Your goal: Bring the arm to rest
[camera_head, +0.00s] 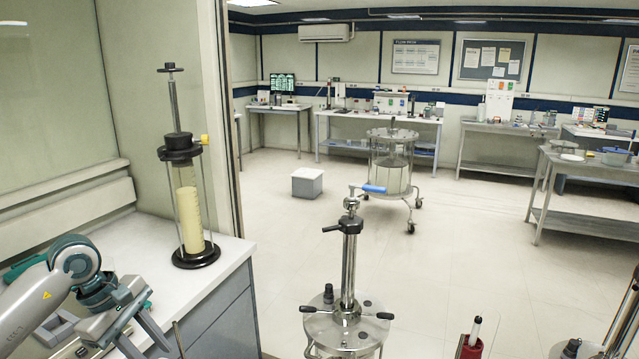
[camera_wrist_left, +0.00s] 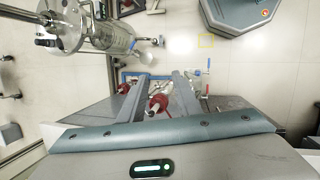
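My left arm comes in from the lower left in the head view. Its gripper (camera_head: 140,340) points down over the front of the white counter (camera_head: 125,250). In the left wrist view the two fingers of the left gripper (camera_wrist_left: 158,80) stand apart. A red item (camera_wrist_left: 157,103) shows in the gap between them, seemingly beyond the fingers, with no grip on it visible. The fingertips are partly cut off or hard to make out in the head view. My right gripper is not seen in either view.
A tall glass column (camera_head: 188,205) stands upright on the counter, right of my left arm. A steel-topped vessel (camera_head: 345,325) is front centre, with a red holder (camera_head: 470,348) to its right. Open floor lies between.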

